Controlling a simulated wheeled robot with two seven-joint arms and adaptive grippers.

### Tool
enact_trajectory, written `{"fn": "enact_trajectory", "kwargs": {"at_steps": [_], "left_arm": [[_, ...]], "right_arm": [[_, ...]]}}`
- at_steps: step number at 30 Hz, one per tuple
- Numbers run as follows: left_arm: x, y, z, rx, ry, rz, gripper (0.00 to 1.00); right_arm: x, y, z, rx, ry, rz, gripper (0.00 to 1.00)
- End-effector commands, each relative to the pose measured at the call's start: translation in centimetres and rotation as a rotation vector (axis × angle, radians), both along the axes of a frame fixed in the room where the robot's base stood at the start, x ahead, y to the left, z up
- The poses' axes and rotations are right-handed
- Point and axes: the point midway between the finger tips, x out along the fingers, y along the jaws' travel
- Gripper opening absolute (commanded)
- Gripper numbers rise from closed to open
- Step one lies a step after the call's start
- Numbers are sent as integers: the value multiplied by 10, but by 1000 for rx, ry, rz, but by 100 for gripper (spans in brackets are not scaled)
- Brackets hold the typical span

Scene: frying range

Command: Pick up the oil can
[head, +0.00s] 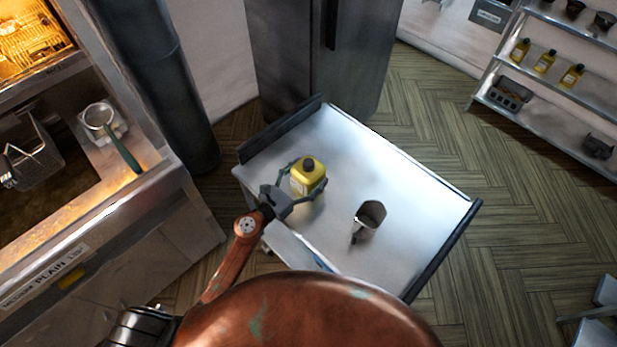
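The oil can (309,174) is a small yellow can with a dark cap and a pale label. It is upright at the left side of the steel cart top (345,140). My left gripper (310,178) reaches in from the lower left, with one finger on each side of the can. The fingertips are close to its sides; I cannot tell whether they touch or grip it. The can's underside is hidden, so I cannot tell whether it rests on the cart. My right gripper is not in view.
A metal cup (371,213) stands on the cart, right of the can. The fryer counter (150,185) is at left, with a green-handled strainer (99,117). A dark cabinet (325,60) stands behind. A shelf rack (540,113) at right holds several yellow bottles. Floor between is clear.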

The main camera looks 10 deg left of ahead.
Motion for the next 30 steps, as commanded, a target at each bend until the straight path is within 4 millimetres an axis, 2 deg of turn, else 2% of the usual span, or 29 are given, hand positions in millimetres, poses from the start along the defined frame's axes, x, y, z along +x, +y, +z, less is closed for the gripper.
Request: {"fn": "enact_trajectory", "kwargs": {"at_steps": [2,18,30], "left_arm": [[0,0,0,0,0,0,69],[0,0,0,0,0,0,32],[0,0,9,2,-4,-1,31]], "right_arm": [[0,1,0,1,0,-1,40],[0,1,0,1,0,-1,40],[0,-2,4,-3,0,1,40]]}}
